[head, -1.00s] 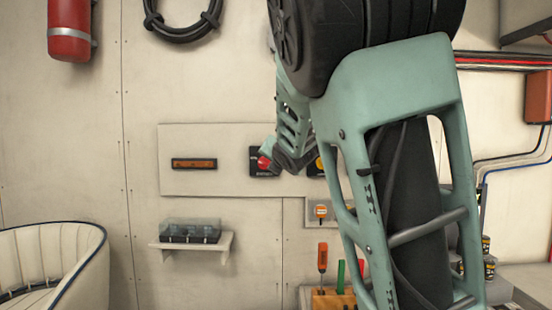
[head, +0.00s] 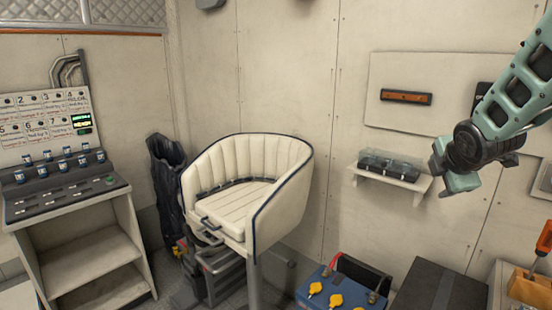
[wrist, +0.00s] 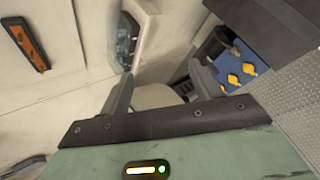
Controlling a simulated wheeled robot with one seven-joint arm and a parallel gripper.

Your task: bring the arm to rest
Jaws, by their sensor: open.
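My arm (head: 515,95) reaches in from the right edge of the head view, green with a dark wrist joint. My gripper (head: 443,178) hangs at its end, in front of the wall and just right of the small shelf in the picture. In the wrist view my gripper (wrist: 161,82) has its two fingers well apart, with nothing between them. It is open and empty. I cannot tell how far it is from the shelf.
A small wall shelf (head: 408,183) bears a clear-lidded box (head: 389,163). A white seat (head: 240,178) stands mid-view. A blue box with yellow knobs (head: 337,292) and a dark chest (head: 435,289) are below. A control console (head: 65,195) is at left.

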